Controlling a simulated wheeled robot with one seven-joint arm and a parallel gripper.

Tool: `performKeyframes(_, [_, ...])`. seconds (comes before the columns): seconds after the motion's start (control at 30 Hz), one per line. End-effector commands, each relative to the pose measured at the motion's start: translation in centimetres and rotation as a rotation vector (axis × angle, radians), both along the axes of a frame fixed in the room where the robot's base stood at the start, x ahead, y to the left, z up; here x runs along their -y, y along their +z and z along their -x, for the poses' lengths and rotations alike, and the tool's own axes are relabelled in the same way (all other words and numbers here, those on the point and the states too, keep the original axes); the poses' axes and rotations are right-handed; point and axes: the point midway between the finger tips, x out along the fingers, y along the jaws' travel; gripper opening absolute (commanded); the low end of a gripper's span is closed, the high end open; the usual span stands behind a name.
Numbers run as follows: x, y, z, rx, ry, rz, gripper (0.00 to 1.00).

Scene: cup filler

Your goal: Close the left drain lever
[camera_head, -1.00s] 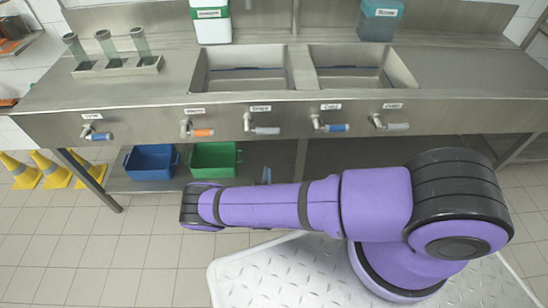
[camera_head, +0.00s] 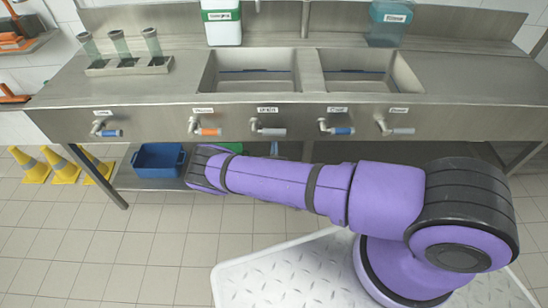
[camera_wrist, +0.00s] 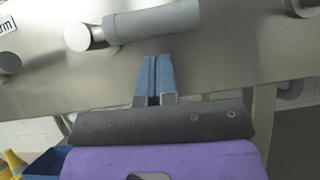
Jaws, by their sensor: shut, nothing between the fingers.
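Several levers are mounted along the front panel of the steel sink. The middle lever (camera_head: 268,131), with a grey handle, lies sideways, pointing right. It also shows large in the wrist view (camera_wrist: 155,21). I take it as the left drain lever, but its label is too small to read. My gripper (camera_wrist: 156,58) is shut and empty, its blue fingertips just below the grey handle in the wrist view, apart from it in the picture. In the head view my arm hides most of the gripper; a bit of blue fingertip (camera_head: 274,148) shows below the middle lever.
An orange lever (camera_head: 208,131) is to the left and a blue lever (camera_head: 338,130) to the right. Another grey lever (camera_head: 400,130) is farther right, another blue lever (camera_head: 108,132) farther left. A blue bin (camera_head: 158,160) stands on the lower shelf. Yellow cones (camera_head: 62,166) stand at left.

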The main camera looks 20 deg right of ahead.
Motion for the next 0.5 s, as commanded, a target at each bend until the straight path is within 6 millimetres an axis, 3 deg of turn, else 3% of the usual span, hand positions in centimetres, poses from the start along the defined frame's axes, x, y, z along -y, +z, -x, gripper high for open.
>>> performKeyframes(0.2, [0.2,1.5,-0.2,0.0,-0.001,-0.001,0.0])
performKeyframes(0.5, [0.2,1.7,-0.3,0.0,0.0,0.0,0.0])
